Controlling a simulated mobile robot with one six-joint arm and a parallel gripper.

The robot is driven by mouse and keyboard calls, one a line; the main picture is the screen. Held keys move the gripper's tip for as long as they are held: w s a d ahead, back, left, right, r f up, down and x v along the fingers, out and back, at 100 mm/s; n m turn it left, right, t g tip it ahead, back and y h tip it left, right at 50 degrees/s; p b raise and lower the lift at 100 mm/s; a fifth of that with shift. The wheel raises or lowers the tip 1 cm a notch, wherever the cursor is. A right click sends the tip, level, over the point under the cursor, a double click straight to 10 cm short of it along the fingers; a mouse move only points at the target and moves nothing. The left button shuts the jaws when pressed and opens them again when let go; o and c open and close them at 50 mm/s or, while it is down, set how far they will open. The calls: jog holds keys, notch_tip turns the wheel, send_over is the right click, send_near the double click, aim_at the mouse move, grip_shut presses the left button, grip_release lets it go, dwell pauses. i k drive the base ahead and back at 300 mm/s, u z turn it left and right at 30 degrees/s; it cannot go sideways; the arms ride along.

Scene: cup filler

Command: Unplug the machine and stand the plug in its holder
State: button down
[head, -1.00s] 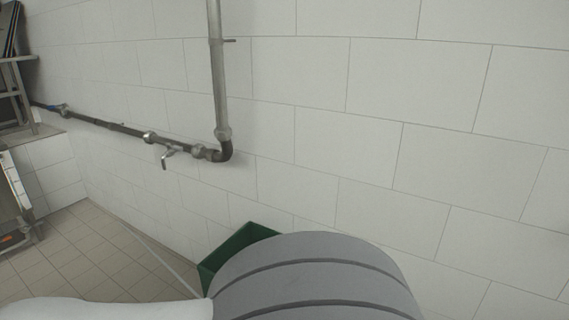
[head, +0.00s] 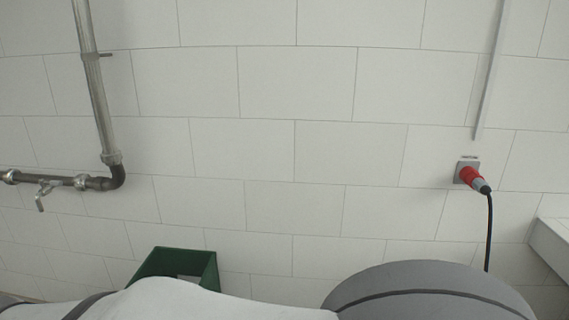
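A red plug (head: 472,177) with a grey rear end sits in a grey wall socket (head: 460,168) at the right of the head view. A black cable (head: 489,232) hangs from the plug down the wall, its lower end hidden behind my arm. The plug's holder and the machine cannot be made out. My gripper is not in the view; only parts of my own arm show along the bottom edge, well below the plug.
A metal pipe (head: 96,85) with a valve (head: 44,188) runs along the wall at the left. A green open crate (head: 208,266) stands low by the wall. A pale ledge (head: 553,240) juts in at the right edge. A thin conduit (head: 492,75) runs above the socket.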

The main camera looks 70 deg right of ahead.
aim_at(477, 183)
jog(key=z, duration=3.75)
jog(key=k, duration=0.55)
jog(key=z, duration=1.55)
jog(key=i, duration=0.5)
